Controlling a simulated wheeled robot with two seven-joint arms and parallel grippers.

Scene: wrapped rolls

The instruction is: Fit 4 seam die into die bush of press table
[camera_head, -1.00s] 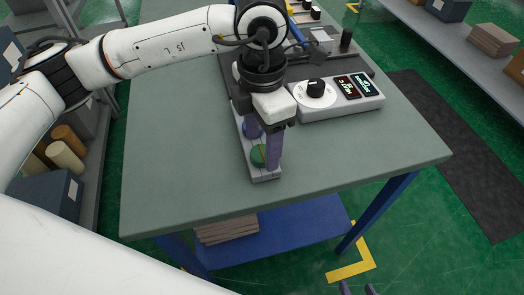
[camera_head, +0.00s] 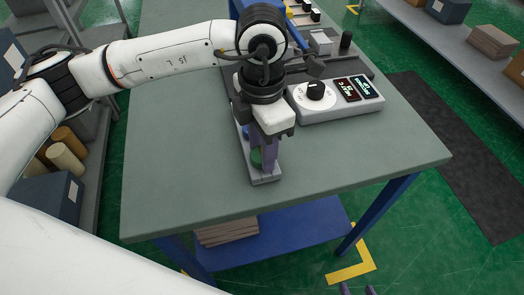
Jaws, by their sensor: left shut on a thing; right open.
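A narrow light grey holder (camera_head: 265,179) stands on the grey-green table. It carries a green round piece (camera_head: 256,158) near its front end and a blue piece (camera_head: 245,132) behind, mostly hidden by the gripper. My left gripper (camera_head: 264,165) reaches down with purple fingers over the front of the holder and is shut on the green piece, which still sits low at the holder. No seam marks can be read, so I cannot tell which die it is. The die bush cannot be made out. Only the purple fingertips of my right gripper (camera_head: 358,290) show at the bottom edge, apart and empty.
A white control box (camera_head: 335,98) with a black knob and two displays stands right of the holder. A dark rail and small devices (camera_head: 320,42) are behind it. The table's front and left are clear. Shelves stand at both sides.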

